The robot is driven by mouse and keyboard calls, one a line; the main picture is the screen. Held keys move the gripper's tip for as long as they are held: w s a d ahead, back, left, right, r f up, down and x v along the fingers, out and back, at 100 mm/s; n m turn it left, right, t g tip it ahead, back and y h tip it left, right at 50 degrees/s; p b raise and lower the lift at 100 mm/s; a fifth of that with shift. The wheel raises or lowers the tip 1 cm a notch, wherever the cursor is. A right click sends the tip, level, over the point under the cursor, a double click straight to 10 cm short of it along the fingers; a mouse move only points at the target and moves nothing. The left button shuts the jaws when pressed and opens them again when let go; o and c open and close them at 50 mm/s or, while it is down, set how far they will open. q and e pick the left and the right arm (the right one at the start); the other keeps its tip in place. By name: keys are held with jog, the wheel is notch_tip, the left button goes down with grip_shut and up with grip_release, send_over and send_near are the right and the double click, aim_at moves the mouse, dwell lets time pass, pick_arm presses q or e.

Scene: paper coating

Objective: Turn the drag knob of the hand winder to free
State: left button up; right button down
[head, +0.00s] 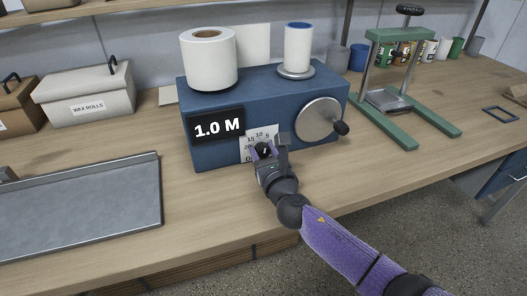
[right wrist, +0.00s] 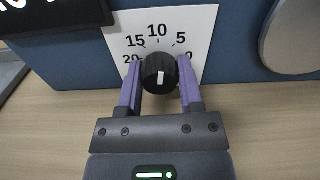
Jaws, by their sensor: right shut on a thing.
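The hand winder (head: 255,95) is a blue box on the wooden bench, with a display reading 1.0 M and a crank disc (head: 318,120) on its front. Its drag knob is low on the front, over a white dial card (head: 247,143). In the right wrist view the drag knob (right wrist: 160,74) is black with a white mark pointing roughly up, and the dial card (right wrist: 190,30) shows 20, 15, 10, 5 and 0. My right gripper (head: 264,150) is shut on the knob, one purple finger on each side; it also shows in the right wrist view (right wrist: 160,88). My left gripper is out of view.
A white paper roll (head: 208,60) and a narrower roll (head: 298,47) stand on the winder. A green press (head: 390,80) stands to the right. A grey metal tray (head: 80,205) and a wax rolls box (head: 85,95) are at the left. The bench front is clear.

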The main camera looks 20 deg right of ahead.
jog(key=m, duration=0.3)
jog(key=shift+m, duration=0.3)
jog(key=m, duration=1.1)
jog(key=shift+m, duration=0.8)
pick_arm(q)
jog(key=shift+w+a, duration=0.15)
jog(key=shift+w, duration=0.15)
pick_arm(e)
jog(key=shift+c, duration=1.5)
grip_release()
jog(key=shift+o, duration=0.2)
